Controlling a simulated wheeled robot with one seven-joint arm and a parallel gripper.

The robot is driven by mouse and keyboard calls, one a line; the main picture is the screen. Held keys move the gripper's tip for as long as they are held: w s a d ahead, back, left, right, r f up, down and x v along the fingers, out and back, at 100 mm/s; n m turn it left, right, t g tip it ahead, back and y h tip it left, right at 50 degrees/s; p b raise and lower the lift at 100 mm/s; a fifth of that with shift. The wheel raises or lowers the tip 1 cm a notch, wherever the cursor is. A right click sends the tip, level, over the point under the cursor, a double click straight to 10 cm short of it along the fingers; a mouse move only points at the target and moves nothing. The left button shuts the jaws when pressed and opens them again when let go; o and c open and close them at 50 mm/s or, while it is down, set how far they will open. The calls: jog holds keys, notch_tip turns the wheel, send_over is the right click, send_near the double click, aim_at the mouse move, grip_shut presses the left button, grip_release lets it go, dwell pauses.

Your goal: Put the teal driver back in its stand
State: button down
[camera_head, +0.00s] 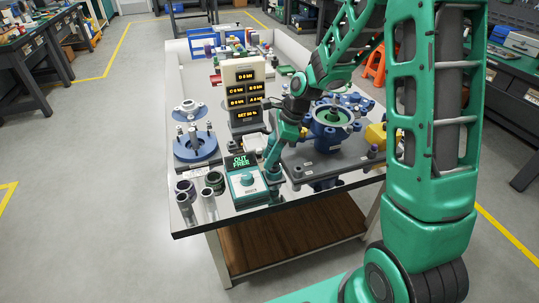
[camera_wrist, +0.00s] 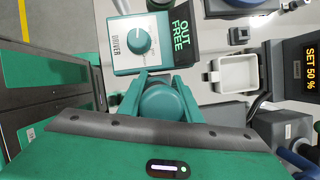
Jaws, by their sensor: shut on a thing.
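My gripper (camera_head: 272,174) is shut on the teal driver (camera_wrist: 166,103), whose round teal end shows between the fingers in the wrist view. In the head view the gripper hides most of the driver, just right of the driver box. That box (camera_head: 246,187) is pale with a teal edge and a round dial; it is labelled DRIVER in the wrist view (camera_wrist: 140,52). Its dark display (camera_head: 239,161) reads OUT FREE in green, also in the wrist view (camera_wrist: 181,33). I cannot tell the driver's lower end or the stand's opening.
Several metal cylinders (camera_head: 209,206) stand left of the box. A blue round fixture (camera_head: 196,147) is behind them. A display tower (camera_head: 244,94) stands behind the box. A grey plate with a blue housing (camera_head: 331,127) is to the right. A white tray (camera_wrist: 236,74) lies near the gripper.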

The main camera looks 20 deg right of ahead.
aim_at(270, 136)
jog(key=shift+f, duration=0.1)
dwell(0.7)
jog(key=c, duration=1.2)
grip_release()
jog(key=shift+r, duration=4.5)
